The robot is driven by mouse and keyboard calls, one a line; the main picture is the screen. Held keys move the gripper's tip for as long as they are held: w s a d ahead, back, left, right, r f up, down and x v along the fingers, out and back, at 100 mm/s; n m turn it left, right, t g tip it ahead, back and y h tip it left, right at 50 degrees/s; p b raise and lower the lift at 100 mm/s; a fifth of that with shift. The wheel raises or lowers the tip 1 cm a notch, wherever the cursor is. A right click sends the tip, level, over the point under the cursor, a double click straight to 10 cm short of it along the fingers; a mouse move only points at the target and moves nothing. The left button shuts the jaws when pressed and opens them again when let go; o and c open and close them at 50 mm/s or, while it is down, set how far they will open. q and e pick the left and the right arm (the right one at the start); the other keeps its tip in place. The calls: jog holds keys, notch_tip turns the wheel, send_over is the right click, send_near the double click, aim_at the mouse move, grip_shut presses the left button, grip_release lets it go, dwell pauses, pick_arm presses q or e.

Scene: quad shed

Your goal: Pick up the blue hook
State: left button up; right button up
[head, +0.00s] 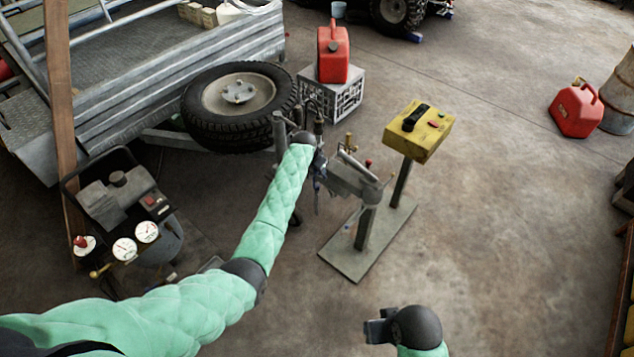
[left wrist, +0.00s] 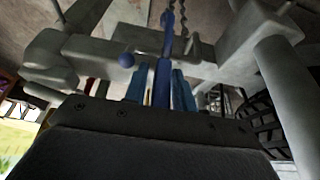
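The blue hook (left wrist: 162,82) is a slim blue upright piece below a chain in the left wrist view. My left gripper (left wrist: 160,90) has one blue-grey finger on each side of it, with a gap showing on the left side. The fingers look open around it, not closed on it. The hook's lower end is hidden behind the gripper body. In the head view my left gripper (head: 318,176) is at the grey stand, and the hook is too small to make out clearly. My right gripper (head: 376,326) is low in the picture, away from the stand; its fingers are unclear.
A tyre (head: 215,125), crate (head: 345,100) and red can (head: 333,55) are behind.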

pick_arm(q)
jog(key=shift+f, duration=0.25)
jog(key=shift+c, duration=0.3)
grip_shut()
jog(key=shift+w+r, duration=0.1)
jog(key=shift+r, duration=0.05)
